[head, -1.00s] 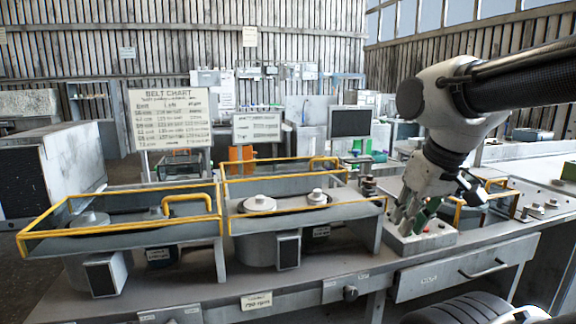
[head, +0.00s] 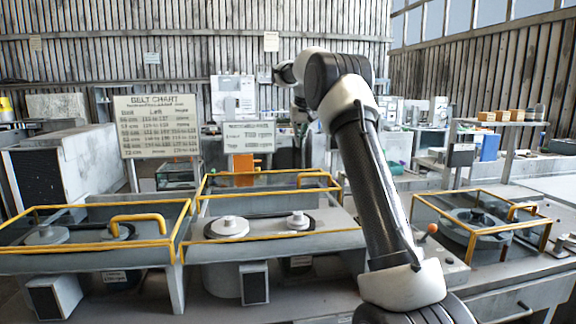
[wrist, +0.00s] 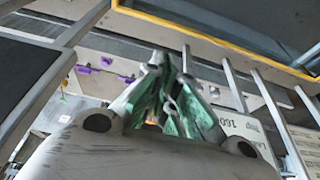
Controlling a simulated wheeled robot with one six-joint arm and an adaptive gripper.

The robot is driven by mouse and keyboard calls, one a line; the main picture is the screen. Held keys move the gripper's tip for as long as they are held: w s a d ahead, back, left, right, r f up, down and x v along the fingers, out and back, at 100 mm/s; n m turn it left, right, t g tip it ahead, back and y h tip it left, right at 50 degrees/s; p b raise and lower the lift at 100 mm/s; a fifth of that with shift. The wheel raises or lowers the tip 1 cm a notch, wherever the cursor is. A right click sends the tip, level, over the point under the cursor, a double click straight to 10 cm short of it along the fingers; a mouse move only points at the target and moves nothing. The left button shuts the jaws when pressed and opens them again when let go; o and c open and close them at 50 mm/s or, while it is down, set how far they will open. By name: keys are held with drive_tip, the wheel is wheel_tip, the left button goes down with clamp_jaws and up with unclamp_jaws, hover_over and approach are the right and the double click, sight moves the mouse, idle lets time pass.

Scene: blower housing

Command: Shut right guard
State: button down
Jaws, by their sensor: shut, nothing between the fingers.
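The right guard (head: 262,179) is a yellow-edged frame on the middle unit. It stands swung back behind two pale pulleys (head: 228,227), which are uncovered with a dark belt around them. The left guard (head: 140,226) lies over its pulleys, with its yellow handle at the front. My gripper (wrist: 165,65), with green finger pads, is shut and empty in the wrist view. A yellow-edged panel (wrist: 225,45) crosses the upper right there; I see no contact with it. In the head view my arm reaches over behind the middle unit, and its fingertips cannot be made out.
A belt chart board (head: 157,126) and a smaller sign (head: 249,137) stand behind the units. A yellow-edged cage (head: 480,226) with a wheel inside stands at the right, beside an orange-knobbed lever (head: 432,229). Free bench is narrow between the middle unit and the cage.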

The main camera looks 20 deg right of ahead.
drive_tip(key=x, duration=0.3)
drive_tip(key=s+x, duration=0.1)
drive_tip(key=x, duration=0.6)
drive_tip(key=shift+s+a+f, duration=0.1)
drive_tip(key=shift+a+f, duration=0.2)
drive_tip(key=shift+f, duration=0.25)
